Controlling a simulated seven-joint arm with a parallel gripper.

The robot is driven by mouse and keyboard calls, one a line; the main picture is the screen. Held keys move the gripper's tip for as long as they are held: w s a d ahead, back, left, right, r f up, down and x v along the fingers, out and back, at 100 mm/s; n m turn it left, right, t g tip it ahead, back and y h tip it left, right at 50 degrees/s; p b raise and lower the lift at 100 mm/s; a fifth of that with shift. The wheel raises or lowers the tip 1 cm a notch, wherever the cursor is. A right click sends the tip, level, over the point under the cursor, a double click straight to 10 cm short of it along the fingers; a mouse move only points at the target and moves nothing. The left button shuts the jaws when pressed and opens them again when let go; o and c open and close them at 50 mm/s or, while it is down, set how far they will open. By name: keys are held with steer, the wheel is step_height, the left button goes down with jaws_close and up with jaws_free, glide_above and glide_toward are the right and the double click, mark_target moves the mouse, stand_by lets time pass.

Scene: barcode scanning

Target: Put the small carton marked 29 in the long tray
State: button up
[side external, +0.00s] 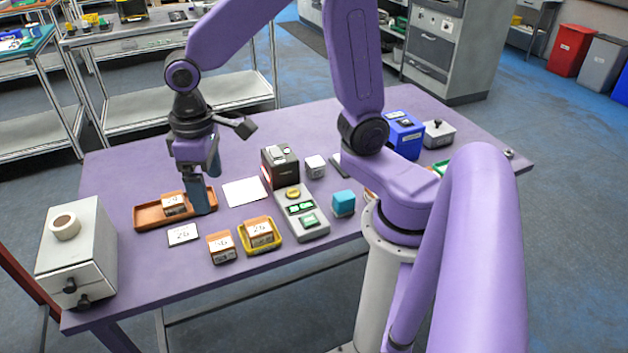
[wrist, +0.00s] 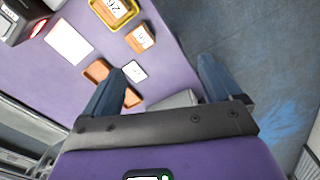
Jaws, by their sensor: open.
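The long orange tray (side external: 146,222) lies at the left of the table. A small brown carton (side external: 174,204) sits in it, its white label seeming to read 29. My gripper (side external: 206,186) is open and empty, pointing down at the tray's right end, with one finger close beside that carton. In the wrist view, my gripper (wrist: 160,68) has its fingers wide apart. The left finger covers part of the tray (wrist: 96,70) and hides the carton there.
A white card (side external: 182,235) lies before the tray. Another carton (side external: 221,249) stands beside a yellow tray (side external: 262,247) holding a labelled carton (side external: 258,229). A grey control box (side external: 302,214), dark scanner (side external: 280,168) and white sheet (side external: 245,191) are right. A grey cabinet (side external: 80,250) stands left.

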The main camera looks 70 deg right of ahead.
steer(key=s+d+n, duration=0.3)
steer(key=s+n, duration=0.1)
steer(key=s, duration=0.5)
steer(key=s+d+n, duration=0.3)
steer(key=s+n, duration=0.1)
steer(key=s, duration=0.5)
steer(key=shift+w+r, duration=0.1)
steer(key=shift+r, duration=0.05)
